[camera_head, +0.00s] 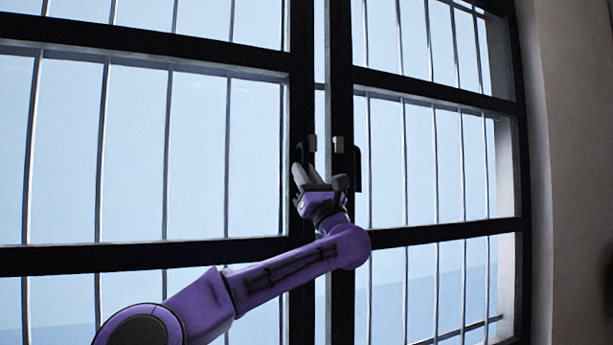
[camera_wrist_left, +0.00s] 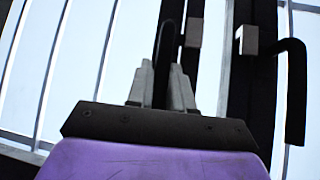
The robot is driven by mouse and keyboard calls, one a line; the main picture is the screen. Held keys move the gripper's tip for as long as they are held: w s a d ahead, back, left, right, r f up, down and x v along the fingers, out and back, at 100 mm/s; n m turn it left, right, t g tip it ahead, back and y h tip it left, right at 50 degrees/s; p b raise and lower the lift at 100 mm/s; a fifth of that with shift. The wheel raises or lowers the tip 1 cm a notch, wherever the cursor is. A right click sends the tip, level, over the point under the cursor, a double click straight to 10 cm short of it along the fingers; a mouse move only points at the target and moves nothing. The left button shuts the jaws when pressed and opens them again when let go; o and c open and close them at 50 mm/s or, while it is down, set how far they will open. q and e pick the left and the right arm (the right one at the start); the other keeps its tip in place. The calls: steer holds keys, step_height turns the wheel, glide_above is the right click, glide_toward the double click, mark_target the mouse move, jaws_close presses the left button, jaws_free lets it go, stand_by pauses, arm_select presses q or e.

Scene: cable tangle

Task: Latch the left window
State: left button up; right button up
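The left window (camera_head: 150,150) is a black-framed pane. Its black handle hangs from a small grey mount (camera_head: 312,143) on the inner frame upright. In the left wrist view the curved handle (camera_wrist_left: 164,50) points down and passes between my gripper's grey fingers. My left gripper (camera_head: 304,173) is at this handle; in the left wrist view its fingers (camera_wrist_left: 163,85) lie close along both sides, closed on it. The lower end of the handle is hidden by the gripper. A narrow light strip shows between the two window frames. My right gripper is not in view.
The right window (camera_head: 430,160) has its own black hook-shaped handle (camera_head: 357,170), hanging down just right of my gripper; it also shows in the left wrist view (camera_wrist_left: 296,95). Thin vertical bars stand behind the panes. A wall (camera_head: 575,130) is at the right.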

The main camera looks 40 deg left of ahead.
arm_select(q)
steer(key=o, duration=0.3)
steer(key=shift+w, duration=0.1)
steer(key=b+v, duration=0.2)
steer(key=v, duration=0.8)
steer(key=shift+d+f, duration=0.15)
steer(key=shift+m, duration=0.3)
